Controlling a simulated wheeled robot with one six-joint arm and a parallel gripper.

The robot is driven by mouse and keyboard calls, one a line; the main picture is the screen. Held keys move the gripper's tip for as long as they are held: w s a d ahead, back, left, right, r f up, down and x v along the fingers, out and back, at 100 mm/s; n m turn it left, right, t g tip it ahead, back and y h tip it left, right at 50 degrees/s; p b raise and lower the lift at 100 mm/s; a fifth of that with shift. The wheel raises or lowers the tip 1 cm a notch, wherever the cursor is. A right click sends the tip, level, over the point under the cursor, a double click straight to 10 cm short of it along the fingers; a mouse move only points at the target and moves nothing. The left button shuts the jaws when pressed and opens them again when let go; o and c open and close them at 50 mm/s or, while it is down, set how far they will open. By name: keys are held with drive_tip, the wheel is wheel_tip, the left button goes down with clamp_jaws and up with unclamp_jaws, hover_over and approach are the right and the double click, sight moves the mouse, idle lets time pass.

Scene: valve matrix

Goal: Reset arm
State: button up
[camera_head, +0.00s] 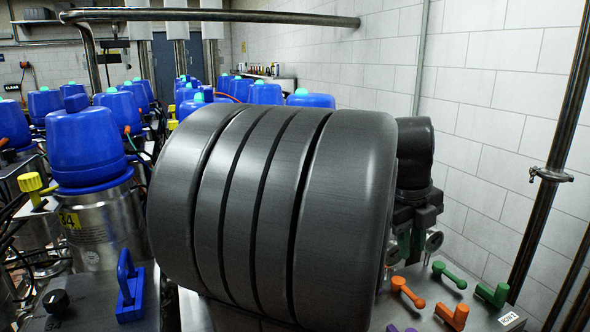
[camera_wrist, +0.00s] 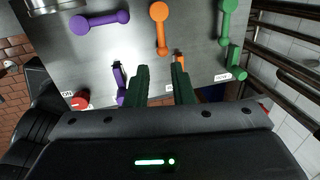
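In the wrist view my gripper (camera_wrist: 160,80) points at a grey panel (camera_wrist: 70,50). Its two dark green fingers are apart, with nothing visible between them. Beyond them are a purple handle (camera_wrist: 100,22), an orange handle (camera_wrist: 160,28) and a green handle (camera_wrist: 227,22). Near the fingertips are a purple fitting (camera_wrist: 119,80), an orange fitting (camera_wrist: 179,60) and a green fitting (camera_wrist: 235,60). In the head view my large dark arm link (camera_head: 270,210) fills the middle and hides part of the panel. I cannot make out my gripper there.
A row of blue-capped metal units (camera_head: 85,150) stands at left, with a blue handle (camera_head: 130,285) in front. At right are an orange handle (camera_head: 408,292), a green handle (camera_head: 449,275), and vertical pipes (camera_head: 552,170) near the white block wall (camera_head: 490,90). A red knob (camera_wrist: 80,103) sits on the panel.

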sight(412, 293)
drive_tip(key=f, duration=0.4)
drive_tip(key=d+f, duration=0.1)
drive_tip(key=f, duration=0.3)
drive_tip(key=w+d+f, duration=0.1)
drive_tip(key=f, duration=0.3)
drive_tip(key=shift+d, duration=0.15)
drive_tip(key=shift+w+d+f+n+p, duration=0.15)
drive_tip(key=shift+d+n+p, duration=0.2)
drive_tip(key=shift+n, duration=0.45)
